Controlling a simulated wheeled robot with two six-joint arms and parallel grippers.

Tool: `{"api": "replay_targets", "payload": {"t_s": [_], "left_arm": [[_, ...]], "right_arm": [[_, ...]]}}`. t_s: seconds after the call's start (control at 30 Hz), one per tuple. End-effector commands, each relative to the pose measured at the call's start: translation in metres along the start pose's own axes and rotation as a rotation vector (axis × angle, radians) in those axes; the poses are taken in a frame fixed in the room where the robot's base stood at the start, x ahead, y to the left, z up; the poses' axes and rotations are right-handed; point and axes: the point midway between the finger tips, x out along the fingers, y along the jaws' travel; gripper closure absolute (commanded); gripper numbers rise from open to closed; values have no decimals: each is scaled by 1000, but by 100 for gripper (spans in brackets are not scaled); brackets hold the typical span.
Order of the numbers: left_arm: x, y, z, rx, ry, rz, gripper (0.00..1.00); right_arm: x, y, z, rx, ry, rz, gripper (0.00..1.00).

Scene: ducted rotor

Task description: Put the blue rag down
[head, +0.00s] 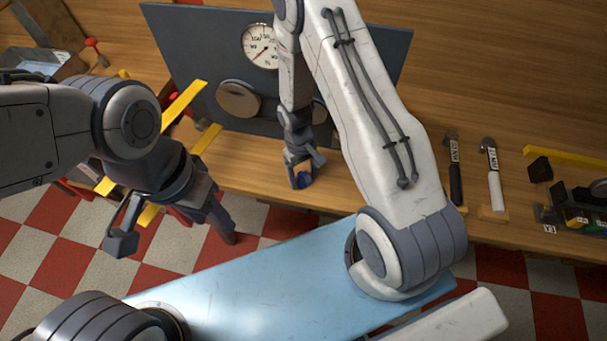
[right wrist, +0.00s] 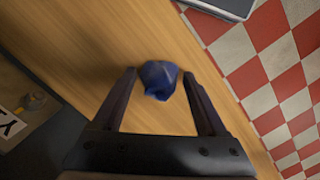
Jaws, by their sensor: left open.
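The blue rag (right wrist: 158,78) is a crumpled dark-blue bundle over the wooden bench (right wrist: 95,35). In the right wrist view it sits between the tips of my right gripper (right wrist: 159,73), whose fingers are spread with a narrow gap on each side of it. In the head view the rag (head: 301,181) shows low at the bench's front part, under my right gripper (head: 303,168), partly hidden by the fingers. My left gripper (head: 172,233) is open and empty, over the floor in front of the bench, well left of the rag.
A dark upright panel (head: 385,62) with a round gauge (head: 261,46) stands behind my right gripper. Two hammer-like tools (head: 454,170) (head: 493,175) lie to the right, with dark and coloured items (head: 582,205) beyond. Bench around the rag is bare; its front edge is close.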

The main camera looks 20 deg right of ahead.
Motion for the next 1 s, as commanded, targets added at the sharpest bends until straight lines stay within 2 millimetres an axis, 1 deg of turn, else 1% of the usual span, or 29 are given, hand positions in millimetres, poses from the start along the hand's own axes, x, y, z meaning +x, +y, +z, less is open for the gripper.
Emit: {"api": "replay_targets", "payload": {"t_s": [0.03, 0.07, 0.3, 0.4, 0.47, 0.57, 0.9, 1.0], "left_arm": [[0, 0, 0, 0, 0, 0, 50], [0, 0, 0, 0, 0, 0, 50], [-1, 0, 0, 0, 0, 0, 50], [-4, 0, 0, 0, 0, 0, 50], [0, 0, 0, 0, 0, 0, 50], [4, 0, 0, 0, 0, 0, 50], [17, -1, 1, 1, 0, 0, 50], [19, -1, 1, 1, 0, 0, 50]], "right_arm": [[0, 0, 0, 0, 0, 0, 7], [0, 0, 0, 0, 0, 0, 0], [-1, 0, 0, 0, 0, 0, 0], [-6, 0, 1, 0, 1, 0, 0], [-10, 0, 0, 1, 2, 0, 0], [-26, 0, -1, 0, 5, 1, 0], [-94, 0, -1, 0, 6, 1, 0], [-109, 0, -1, -1, 5, 1, 0]]}}
